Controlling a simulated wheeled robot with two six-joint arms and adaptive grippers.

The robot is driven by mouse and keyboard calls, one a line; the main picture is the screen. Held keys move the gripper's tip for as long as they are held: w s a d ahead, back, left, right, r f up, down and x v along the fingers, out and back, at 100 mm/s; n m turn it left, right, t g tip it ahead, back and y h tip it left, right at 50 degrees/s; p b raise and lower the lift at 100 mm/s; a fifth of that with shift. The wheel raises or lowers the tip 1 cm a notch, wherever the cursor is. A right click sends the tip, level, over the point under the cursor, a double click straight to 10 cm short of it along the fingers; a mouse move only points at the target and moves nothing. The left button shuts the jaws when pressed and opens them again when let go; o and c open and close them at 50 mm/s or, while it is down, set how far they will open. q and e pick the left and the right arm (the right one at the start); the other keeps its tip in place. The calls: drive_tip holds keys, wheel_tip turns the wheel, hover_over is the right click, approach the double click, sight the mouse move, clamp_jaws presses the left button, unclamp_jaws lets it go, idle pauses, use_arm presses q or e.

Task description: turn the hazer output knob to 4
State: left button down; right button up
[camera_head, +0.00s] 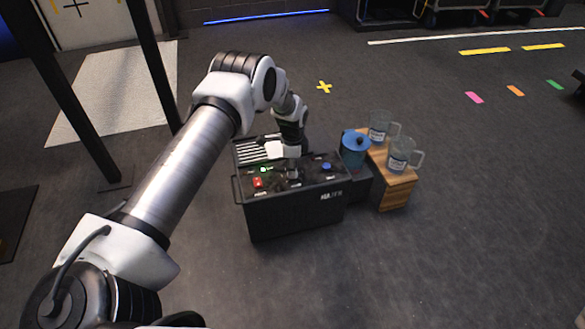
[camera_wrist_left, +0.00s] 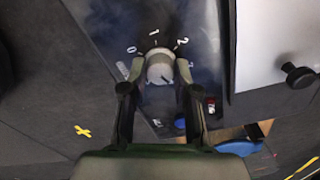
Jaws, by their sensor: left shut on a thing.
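The hazer (camera_head: 295,215) is a black box on the floor with controls on its top panel. My left gripper (camera_head: 293,174) reaches down onto that panel; its fingers look small and dark there. In the left wrist view, the left gripper (camera_wrist_left: 160,88) is shut on the grey round output knob (camera_wrist_left: 160,66), one finger on each side. The numerals 0, 1 and 2 show in white around the knob's far side. The other numerals are hidden or cannot be read, and I cannot tell which number the knob points at. My right gripper is not in view.
A red control (camera_head: 257,182), a small green-lit display (camera_head: 267,169) and a blue control (camera_head: 326,166) are on the panel. A blue-lidded container (camera_head: 355,145) stands right of the hazer. Two clear mugs (camera_head: 398,160) stand on a wooden crate (camera_head: 397,191). The floor in front is clear.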

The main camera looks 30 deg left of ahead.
use_arm(q)
drive_tip(key=shift+f+m, duration=0.1)
drive_tip(key=shift+m, duration=1.2)
drive_tip(key=c, duration=0.9)
unclamp_jaws()
drive_tip(key=shift+o, duration=0.2)
wheel_tip(320, 180, up, 12)
